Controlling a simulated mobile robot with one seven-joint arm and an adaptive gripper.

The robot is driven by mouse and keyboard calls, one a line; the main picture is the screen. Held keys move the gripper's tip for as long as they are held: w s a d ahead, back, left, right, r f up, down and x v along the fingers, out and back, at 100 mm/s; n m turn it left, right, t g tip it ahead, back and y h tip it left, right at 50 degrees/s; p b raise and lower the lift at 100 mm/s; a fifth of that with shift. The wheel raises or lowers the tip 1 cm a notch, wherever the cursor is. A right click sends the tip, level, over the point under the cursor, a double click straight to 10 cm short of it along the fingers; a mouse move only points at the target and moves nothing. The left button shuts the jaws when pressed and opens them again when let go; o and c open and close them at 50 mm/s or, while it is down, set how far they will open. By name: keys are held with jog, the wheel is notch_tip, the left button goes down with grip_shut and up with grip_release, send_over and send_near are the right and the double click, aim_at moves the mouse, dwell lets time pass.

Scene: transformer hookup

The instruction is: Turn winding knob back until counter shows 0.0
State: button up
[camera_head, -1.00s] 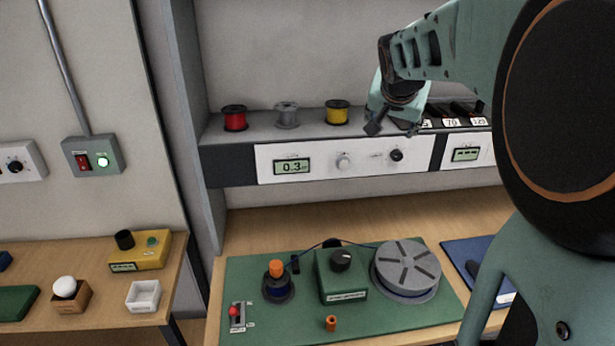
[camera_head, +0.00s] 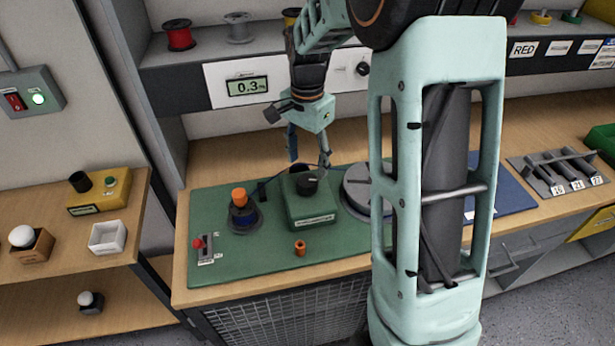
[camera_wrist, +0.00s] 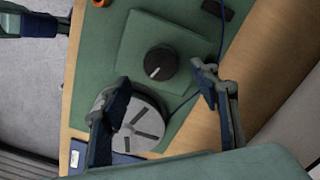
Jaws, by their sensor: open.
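The black winding knob (camera_head: 307,183) sits on top of a green box (camera_head: 312,212) on the green work mat. In the wrist view the knob (camera_wrist: 160,63) has a white pointer line and lies between and beyond the fingers. The counter (camera_head: 248,87) on the white shelf panel reads 0.3. My gripper (camera_head: 308,162) points down with its fingers apart, just above the knob. The gripper (camera_wrist: 160,76) also shows open and empty in the wrist view. I cannot tell the exact gap to the knob.
An orange-topped spool (camera_head: 242,213) stands left of the box, and a grey slotted disc (camera_head: 357,187) stands to its right, partly hidden by my arm. A red-handled switch (camera_head: 202,247) and a small copper-coloured cylinder (camera_head: 300,248) are near the mat's front. A thin cable runs behind the box.

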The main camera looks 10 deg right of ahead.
aim_at(308, 180)
notch_tip(308, 180, down, 6)
jog(key=shift+f, duration=0.25)
jog(key=c, duration=1.2)
jog(key=shift+o, duration=0.2)
